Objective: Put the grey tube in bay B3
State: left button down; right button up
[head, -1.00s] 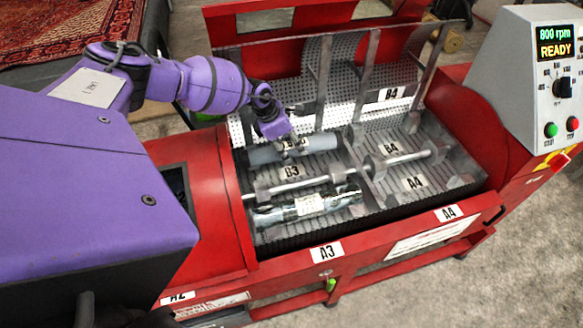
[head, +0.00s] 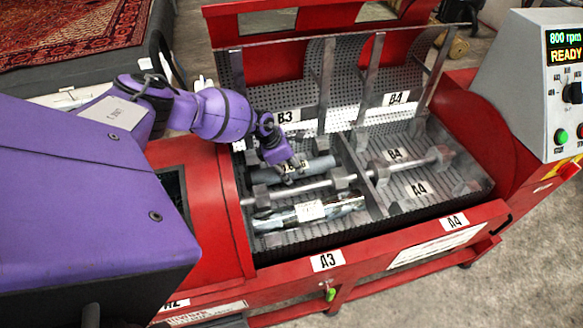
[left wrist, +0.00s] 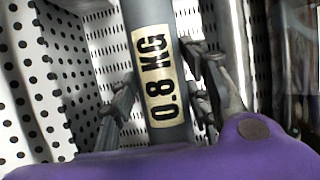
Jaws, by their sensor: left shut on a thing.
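The grey tube (head: 321,166) lies lengthwise in bay B3 (head: 288,117), the back left compartment behind the central shaft, and hides the bay's floor label. I cannot tell whether it touches the bay floor. My left gripper (head: 291,166) is over the tube from above and shut on its middle. In the left wrist view the tube (left wrist: 150,20) runs between the fingers (left wrist: 165,95), with a "0.8 KG" label on it. My right gripper is not in view.
A shiny silver tube (head: 350,207) with a white label lies in bay A3, in front of the shaft (head: 312,184). Bays B4 (head: 397,141) and A4 (head: 440,180) look empty. The raised perforated lid (head: 345,85) stands behind. The control panel (head: 566,85) reads READY.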

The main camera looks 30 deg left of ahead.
aim_at(285, 167)
pick_arm(q)
jog(key=c, duration=1.4)
grip_release()
jog(key=shift+f, duration=0.1)
jog(key=o, duration=0.5)
jog(key=shift+c, duration=0.2)
jog(key=shift+r, duration=0.3)
jog(key=p+v, duration=0.1)
jog(key=v, duration=0.5)
jog(key=shift+w+a+r+p, duration=0.1)
jog(key=shift+r+p, duration=0.1)
jog(key=shift+p, duration=0.1)
jog(key=v, duration=0.4)
jog(key=shift+p, duration=0.3)
jog(key=shift+s+a+r, duration=0.15)
jog(key=shift+s+r, duration=0.25)
jog(key=shift+r, duration=0.2)
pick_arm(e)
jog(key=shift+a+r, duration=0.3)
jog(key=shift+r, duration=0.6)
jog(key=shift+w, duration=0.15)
